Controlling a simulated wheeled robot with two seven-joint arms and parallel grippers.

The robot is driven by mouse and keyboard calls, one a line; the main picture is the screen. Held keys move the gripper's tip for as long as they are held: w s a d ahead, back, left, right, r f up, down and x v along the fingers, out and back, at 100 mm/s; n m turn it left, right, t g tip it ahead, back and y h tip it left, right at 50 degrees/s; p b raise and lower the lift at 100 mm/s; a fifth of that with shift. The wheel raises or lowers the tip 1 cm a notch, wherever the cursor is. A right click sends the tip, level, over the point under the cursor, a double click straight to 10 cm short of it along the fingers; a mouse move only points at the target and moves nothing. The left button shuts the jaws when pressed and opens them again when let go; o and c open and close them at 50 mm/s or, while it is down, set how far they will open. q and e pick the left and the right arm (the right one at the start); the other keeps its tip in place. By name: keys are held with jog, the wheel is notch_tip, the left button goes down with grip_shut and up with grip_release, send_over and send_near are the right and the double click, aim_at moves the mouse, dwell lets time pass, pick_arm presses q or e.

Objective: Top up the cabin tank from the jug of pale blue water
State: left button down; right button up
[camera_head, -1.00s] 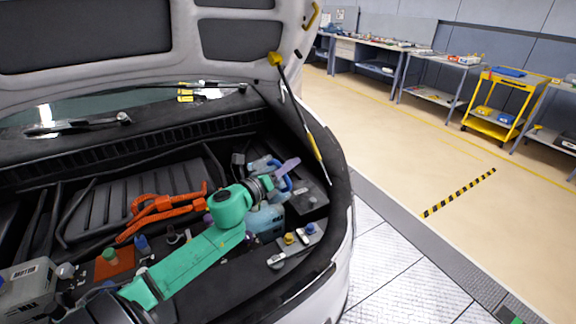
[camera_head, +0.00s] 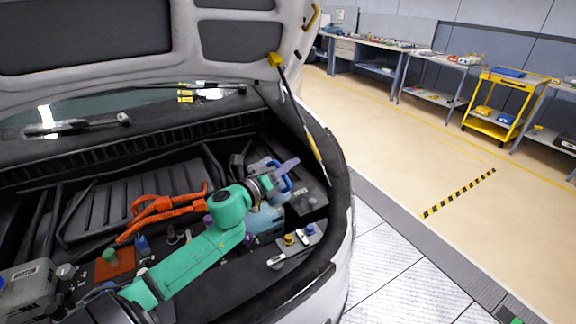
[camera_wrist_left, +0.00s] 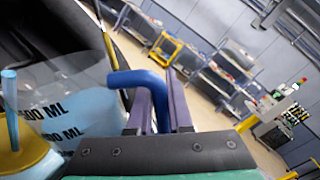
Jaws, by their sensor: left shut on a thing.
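My left gripper (camera_head: 285,170), with purple fingers on a green arm, is shut on the blue handle of the jug (camera_wrist_left: 70,95). The blue handle also shows in the head view (camera_head: 287,186), over the right side of the engine bay. The jug is see-through, with dark ML markings and pale blue water in it. In the left wrist view a thin pale blue column (camera_wrist_left: 11,110) reaches down to a yellow rounded part (camera_wrist_left: 25,155); I cannot tell whether it is flowing water. The arm hides much of the jug in the head view. I cannot make out the cabin tank's opening. My right gripper is out of view.
Orange cables (camera_head: 160,206) lie left of my arm. A small unit with yellow and blue caps (camera_head: 290,240) is close in front of the jug. The raised hood and its strut (camera_head: 298,110) bound the bay. A yellow cart (camera_head: 505,100) stands far off.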

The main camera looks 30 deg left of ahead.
pick_arm(q)
jog(key=shift+w+a+r+n+p, duration=0.15)
jog(key=shift+a+n+p, duration=0.15)
jog(key=shift+n, duration=0.25)
jog(key=shift+s+a+r+n+p, duration=0.15)
jog(key=shift+a+n+p, duration=0.15)
jog(key=shift+n, duration=0.25)
dwell(1.5)
jog(key=shift+w+a+f+n+p, duration=0.15)
jog(key=shift+a+n+p, duration=0.15)
jog(key=shift+a+n, duration=0.45)
dwell(1.7)
jog(key=shift+d, duration=0.15)
